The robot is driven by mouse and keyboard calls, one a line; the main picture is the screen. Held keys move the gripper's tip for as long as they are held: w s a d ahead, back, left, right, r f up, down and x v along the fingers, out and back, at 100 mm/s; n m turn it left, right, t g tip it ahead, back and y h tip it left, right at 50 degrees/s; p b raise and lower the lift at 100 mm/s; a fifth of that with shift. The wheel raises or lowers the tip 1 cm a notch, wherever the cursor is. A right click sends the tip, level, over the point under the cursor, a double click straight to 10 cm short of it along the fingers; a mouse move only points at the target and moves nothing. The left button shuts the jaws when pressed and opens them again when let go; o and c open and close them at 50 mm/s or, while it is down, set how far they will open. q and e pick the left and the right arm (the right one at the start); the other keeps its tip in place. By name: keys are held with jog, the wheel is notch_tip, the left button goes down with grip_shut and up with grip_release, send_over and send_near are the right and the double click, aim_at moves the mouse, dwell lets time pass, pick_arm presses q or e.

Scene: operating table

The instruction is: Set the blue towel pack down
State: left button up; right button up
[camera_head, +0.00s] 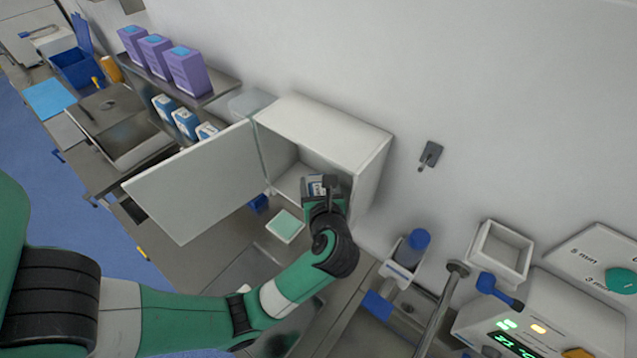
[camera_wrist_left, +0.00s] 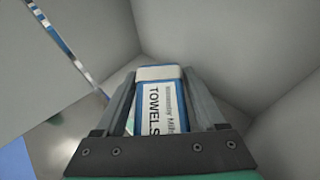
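The blue towel pack (camera_head: 317,188), white and blue with the word TOWELS on it, is between the fingers of my left gripper (camera_head: 322,183). The left wrist view shows the pack (camera_wrist_left: 160,105) upright between both fingers (camera_wrist_left: 160,75), which appear to touch its sides. The gripper reaches into the opening of the white wall cabinet (camera_head: 325,125), near its right wall. Whether the pack's base touches the cabinet floor is hidden. My right gripper is not in view.
The cabinet door (camera_head: 195,182) stands wide open to the left. A shelf with purple boxes (camera_head: 187,72) and blue-white packs (camera_head: 184,122) is further left. A pale green-topped box (camera_head: 285,226) lies below the cabinet. A blue-capped bottle (camera_head: 413,248) stands to the right.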

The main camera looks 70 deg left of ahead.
pick_arm(q)
jog(key=shift+r, duration=0.25)
jog(key=v, duration=1.2)
jog(key=shift+f, duration=0.15)
